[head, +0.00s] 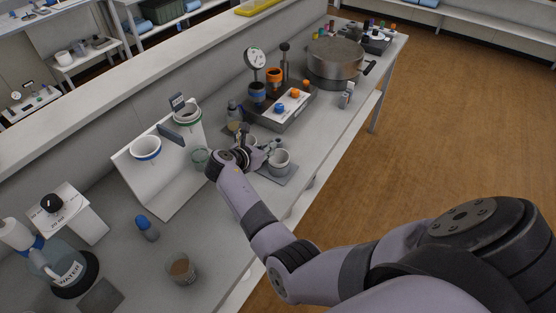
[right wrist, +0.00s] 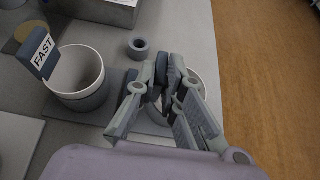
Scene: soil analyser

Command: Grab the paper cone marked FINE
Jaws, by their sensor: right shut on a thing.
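My right gripper (head: 262,150) is over the bench, at a pale round cone or cup (head: 279,162) on a grey mat. In the right wrist view, my gripper (right wrist: 168,75) is closed on what looks like this cone's dark tab, seen nearly edge-on. The fingers partly hide the pale cone (right wrist: 205,88), and no lettering on its tab can be read. To its left stands another pale cone (right wrist: 78,85), whose tab (right wrist: 43,54) reads FAST. The word FINE is not readable in either view. My left gripper is not in view.
A white stand (head: 165,170) with blue- and green-ringed holders is left of my gripper. Behind is a grey unit (head: 285,112) with a dial gauge. A beaker of brown material (head: 182,268) and a WATER vessel (head: 67,272) stand nearer. A small dark ring (right wrist: 139,47) lies beyond the cones.

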